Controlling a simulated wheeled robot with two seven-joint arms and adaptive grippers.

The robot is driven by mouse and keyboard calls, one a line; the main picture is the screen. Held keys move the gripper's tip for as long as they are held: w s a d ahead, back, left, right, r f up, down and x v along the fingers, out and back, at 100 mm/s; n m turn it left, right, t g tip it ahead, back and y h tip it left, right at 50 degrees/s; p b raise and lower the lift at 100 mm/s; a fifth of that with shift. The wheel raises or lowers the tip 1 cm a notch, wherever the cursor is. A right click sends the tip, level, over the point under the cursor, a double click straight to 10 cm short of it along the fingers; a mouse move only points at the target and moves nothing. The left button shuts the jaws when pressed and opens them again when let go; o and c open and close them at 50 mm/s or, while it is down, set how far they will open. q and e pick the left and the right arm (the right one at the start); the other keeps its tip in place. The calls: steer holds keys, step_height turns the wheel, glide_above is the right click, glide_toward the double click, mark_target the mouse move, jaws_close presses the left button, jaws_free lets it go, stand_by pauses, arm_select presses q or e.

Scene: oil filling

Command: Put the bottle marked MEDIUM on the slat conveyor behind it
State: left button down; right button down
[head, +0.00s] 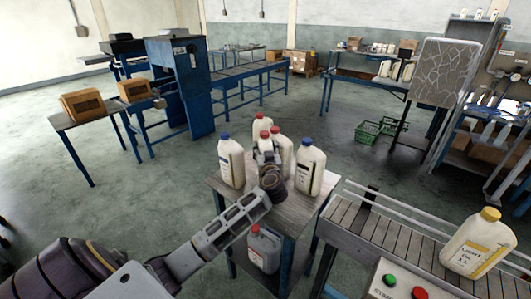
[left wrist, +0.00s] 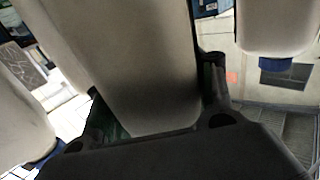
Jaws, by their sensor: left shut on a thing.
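Several cream bottles stand close together on a small table (head: 222,186). A blue-capped bottle (head: 231,165) is at its left, another blue-capped bottle (head: 310,170) at its right, with red-capped ones between. My left gripper (head: 268,160) is among them, shut on a red-capped bottle (head: 265,146), which my gripper partly hides. In the left wrist view a large pale bottle body (left wrist: 130,70) fills the space between the fingers. I cannot read MEDIUM on any label. The slat conveyor (head: 375,226) is at the right and carries a yellow-capped bottle (head: 477,245). My right gripper is not in view.
A grey red-capped can (head: 263,252) sits under the small table. Green and red buttons are on a panel (head: 400,285) at the conveyor's near edge. The left part of the slats is bare. Neighbouring bottles stand tight around my left gripper.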

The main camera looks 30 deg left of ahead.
arm_select(q)
steer(key=shift+f, duration=0.3)
steer(key=c, duration=0.5)
jaws_free()
steer(key=shift+d+f, duration=0.1)
steer(key=shift+f, duration=0.1)
steer(key=shift+c, duration=0.2)
steer(key=v, duration=1.2)
